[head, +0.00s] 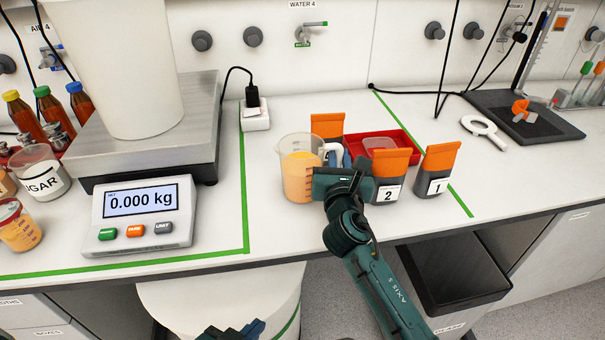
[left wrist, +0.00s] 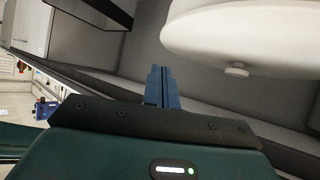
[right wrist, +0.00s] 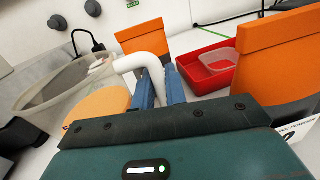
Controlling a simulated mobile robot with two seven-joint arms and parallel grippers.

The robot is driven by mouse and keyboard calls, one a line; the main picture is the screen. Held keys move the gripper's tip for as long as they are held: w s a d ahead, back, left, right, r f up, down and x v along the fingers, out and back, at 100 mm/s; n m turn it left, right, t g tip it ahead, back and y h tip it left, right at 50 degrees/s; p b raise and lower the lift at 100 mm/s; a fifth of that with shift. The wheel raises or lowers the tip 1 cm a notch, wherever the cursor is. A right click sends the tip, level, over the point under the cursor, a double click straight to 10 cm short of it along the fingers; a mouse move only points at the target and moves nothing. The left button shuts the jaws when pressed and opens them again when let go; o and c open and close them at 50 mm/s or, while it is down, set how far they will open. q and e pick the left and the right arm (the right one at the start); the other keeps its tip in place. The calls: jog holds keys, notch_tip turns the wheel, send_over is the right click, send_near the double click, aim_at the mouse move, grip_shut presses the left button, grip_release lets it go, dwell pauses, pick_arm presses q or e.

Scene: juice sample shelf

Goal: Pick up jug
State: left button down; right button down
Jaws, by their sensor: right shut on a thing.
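The jug (head: 298,178) is a clear beaker with orange juice and a white handle, standing upright on the white bench right of the green line. It also shows in the right wrist view (right wrist: 50,85), its white handle (right wrist: 143,63) running down between the fingers. My right gripper (head: 338,158) is shut on the handle, at the jug's right side. In the right wrist view its blue fingers (right wrist: 160,88) stand on either side of the handle. My left gripper (left wrist: 163,85) is empty, its fingers together, low in front of the bench; only its tip shows in the head view (head: 238,330).
Orange-topped containers, two labelled 2 (head: 390,175) and 1 (head: 436,170), and a red tray (head: 400,142) crowd the right gripper. A scale display (head: 143,215) and platform (head: 150,155) with a large white bucket (head: 125,65) stand left. A white drum (head: 220,300) sits below the bench.

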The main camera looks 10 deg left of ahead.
jog(key=shift+r+p, duration=1.3)
jog(key=shift+r, duration=3.8)
jog(key=c, duration=2)
grip_release()
jog(key=shift+c, duration=0.2)
grip_shut()
